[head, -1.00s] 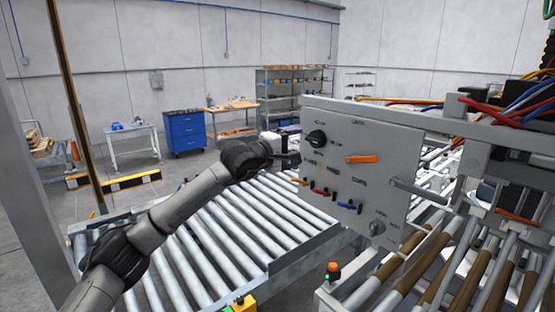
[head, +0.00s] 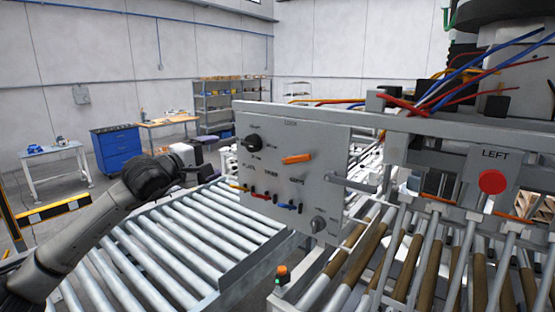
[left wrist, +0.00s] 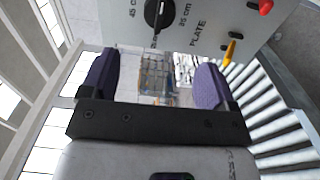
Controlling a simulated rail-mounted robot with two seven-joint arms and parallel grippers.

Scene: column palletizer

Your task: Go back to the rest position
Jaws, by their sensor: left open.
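My left arm comes in from the left in the head view, and its gripper (head: 203,168) is just left of a grey control panel (head: 335,160). In the left wrist view the two purple-padded fingers stand wide apart with nothing between them (left wrist: 155,82). The panel fills the top of that view, with a black knob (left wrist: 158,14) and a yellow lever (left wrist: 229,52) beyond the fingers. The gripper looks clear of the panel, though the exact gap is hard to tell. My right gripper is not in view.
A roller conveyor (head: 180,245) runs below my left arm. More rollers (head: 430,265) lie right of the panel, under a frame with a red button (head: 492,181) marked LEFT. A small post with an orange top (head: 282,270) stands between them. A blue cabinet (head: 117,148) is far back.

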